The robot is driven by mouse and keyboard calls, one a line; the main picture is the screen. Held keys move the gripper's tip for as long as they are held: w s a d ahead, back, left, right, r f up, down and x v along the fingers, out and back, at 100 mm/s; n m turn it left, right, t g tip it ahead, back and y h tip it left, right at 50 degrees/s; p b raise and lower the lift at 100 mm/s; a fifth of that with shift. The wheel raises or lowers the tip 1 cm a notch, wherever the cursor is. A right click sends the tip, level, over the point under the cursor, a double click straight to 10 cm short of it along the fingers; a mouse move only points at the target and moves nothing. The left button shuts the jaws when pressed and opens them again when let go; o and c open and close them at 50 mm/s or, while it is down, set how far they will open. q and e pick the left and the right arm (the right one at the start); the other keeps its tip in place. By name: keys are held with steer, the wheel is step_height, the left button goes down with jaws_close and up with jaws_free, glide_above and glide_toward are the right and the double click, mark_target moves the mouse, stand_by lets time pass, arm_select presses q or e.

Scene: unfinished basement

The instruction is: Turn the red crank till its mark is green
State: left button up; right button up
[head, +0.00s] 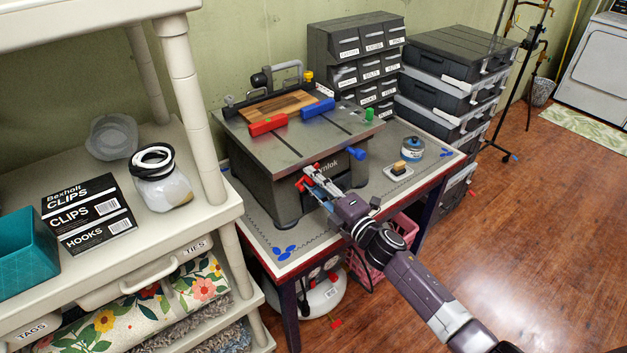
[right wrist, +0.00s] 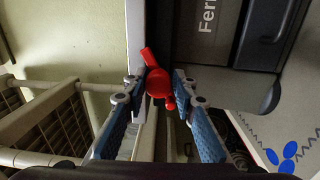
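In the right wrist view the red crank (right wrist: 158,82) shows a round body with an arm pointing up-left and a small knob at lower right. My right gripper (head: 316,183) is at the crank. In the right wrist view its blue-padded fingers (right wrist: 159,92) stand apart on both sides of the crank, with small gaps visible. I cannot make out a mark on the crank. My left gripper is not in view.
On the machine top lie a red block (head: 267,125), a blue block (head: 318,107) and a wooden board (head: 275,105). A blue knob (head: 356,153) sticks out near my right gripper. A shelf (head: 190,215) stands left.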

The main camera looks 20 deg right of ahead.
steer(key=shift+o, duration=1.4)
steer(key=v, duration=1.2)
steer(key=shift+f, duration=0.1)
